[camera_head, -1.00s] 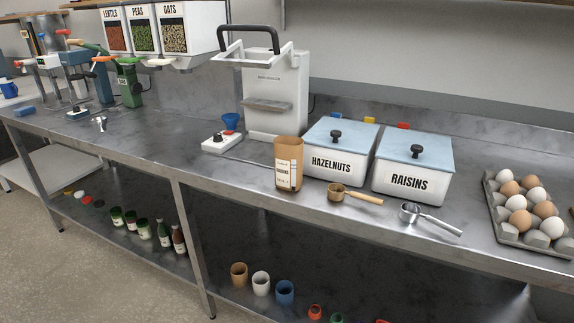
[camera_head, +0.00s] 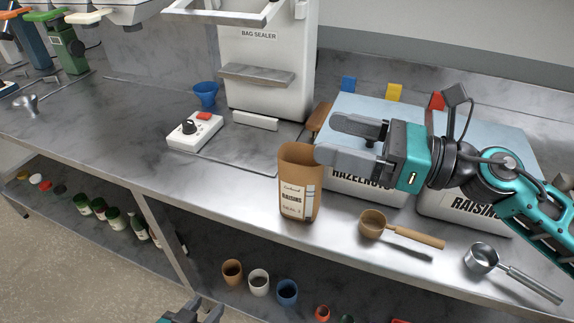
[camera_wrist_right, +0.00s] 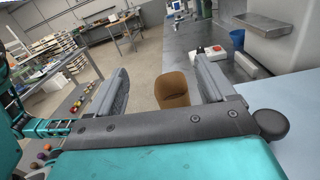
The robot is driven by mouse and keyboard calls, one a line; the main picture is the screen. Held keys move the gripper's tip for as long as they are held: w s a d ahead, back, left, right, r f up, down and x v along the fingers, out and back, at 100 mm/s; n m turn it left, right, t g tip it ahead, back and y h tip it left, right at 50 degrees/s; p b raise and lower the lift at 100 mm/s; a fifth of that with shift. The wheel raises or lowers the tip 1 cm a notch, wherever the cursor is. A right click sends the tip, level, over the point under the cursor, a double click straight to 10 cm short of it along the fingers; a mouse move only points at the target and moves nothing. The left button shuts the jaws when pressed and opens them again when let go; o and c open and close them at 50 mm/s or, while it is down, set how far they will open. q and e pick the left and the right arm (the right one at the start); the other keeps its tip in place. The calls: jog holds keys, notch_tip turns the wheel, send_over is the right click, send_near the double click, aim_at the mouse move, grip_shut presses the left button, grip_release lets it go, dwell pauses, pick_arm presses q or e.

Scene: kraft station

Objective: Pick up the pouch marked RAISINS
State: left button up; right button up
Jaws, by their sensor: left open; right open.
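The RAISINS pouch (camera_head: 299,192) is a brown kraft pouch with a cream label, standing upright and open-topped near the front edge of the steel counter. My right gripper (camera_head: 326,138) is open and empty, reaching in from the right; its fingertips are at the pouch's upper right rim. I cannot tell whether they touch it. In the right wrist view the pouch (camera_wrist_right: 172,97) appears between the two spread fingers, with its open top showing. My left gripper (camera_head: 188,311) shows only partly at the bottom edge, below the counter, away from the pouch.
A HAZELNUTS bin (camera_head: 352,188) and a RAISINS bin (camera_head: 462,207) stand behind my right arm. A wooden scoop (camera_head: 410,235) and a metal scoop (camera_head: 515,275) lie at the front edge.

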aim_at(323, 174)
jog(key=shift+n+g, duration=0.4)
jog(key=shift+n, duration=0.2)
jog(key=f+b, duration=0.1)
jog(key=f, duration=0.7)
jog(key=shift+w+b, duration=0.2)
jog(key=shift+b, duration=0.1)
jog(key=shift+w+a+r, duration=0.1)
jog(key=shift+a+r, duration=0.1)
jog(key=shift+a, duration=0.2)
jog(key=p+x, duration=0.2)
jog(key=x, duration=0.4)
jog(key=shift+w+a, duration=0.1)
pick_arm(q)
jog(key=shift+w+r, duration=0.3)
pick_arm(e)
jog(key=shift+a+f, duration=0.15)
jog(key=shift+a, duration=0.1)
jog(key=shift+c, duration=0.2)
jog(key=c, duration=0.6)
pick_arm(q)
jog(key=shift+s+f, duration=0.1)
jog(key=shift+s, duration=0.15)
pick_arm(e)
jog(key=c, duration=0.7)
